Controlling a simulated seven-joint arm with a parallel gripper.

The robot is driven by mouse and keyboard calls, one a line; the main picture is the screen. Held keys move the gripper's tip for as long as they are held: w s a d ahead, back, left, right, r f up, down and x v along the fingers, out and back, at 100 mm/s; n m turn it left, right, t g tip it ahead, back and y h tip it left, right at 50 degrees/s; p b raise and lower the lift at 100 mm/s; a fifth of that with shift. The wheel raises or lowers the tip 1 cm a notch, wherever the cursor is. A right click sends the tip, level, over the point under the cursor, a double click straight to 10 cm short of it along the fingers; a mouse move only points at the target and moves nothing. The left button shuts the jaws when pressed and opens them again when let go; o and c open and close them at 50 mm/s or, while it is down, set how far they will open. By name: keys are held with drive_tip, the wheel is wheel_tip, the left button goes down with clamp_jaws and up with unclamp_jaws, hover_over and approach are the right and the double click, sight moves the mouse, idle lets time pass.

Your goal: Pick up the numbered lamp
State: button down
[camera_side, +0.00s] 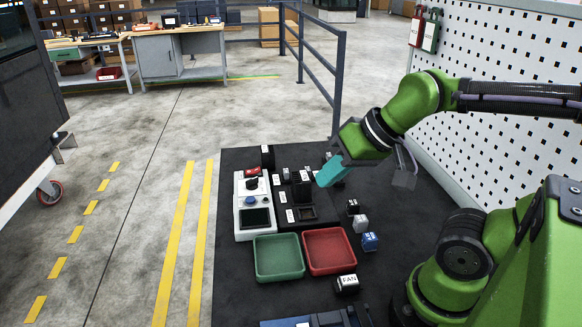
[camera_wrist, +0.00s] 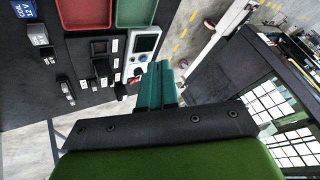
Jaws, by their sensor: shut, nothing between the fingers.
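My gripper (camera_side: 325,181) is shut and empty, its teal fingers tilted down above the right side of the switch panel (camera_side: 290,218). In the wrist view the shut fingers (camera_wrist: 157,72) point toward the white control box (camera_wrist: 143,42). I cannot tell for sure which piece is the numbered lamp. A blue block with white lettering (camera_side: 370,242) stands right of the red tray; it also shows at the wrist view's top left corner (camera_wrist: 24,9). A white-and-grey block (camera_side: 361,224) and a black one (camera_side: 352,206) stand behind it, apart from my gripper.
A green tray (camera_side: 257,276) and a red tray (camera_side: 306,262), both empty, sit in front of the panel. A block marked FAN (camera_side: 347,283) stands near the red tray's front corner. A white perforated wall (camera_side: 500,110) rises at the right. The dark trolley top has bare room at the left front.

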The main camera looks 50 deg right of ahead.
drive_tip(key=shift+c, duration=2.1)
unclamp_jaws()
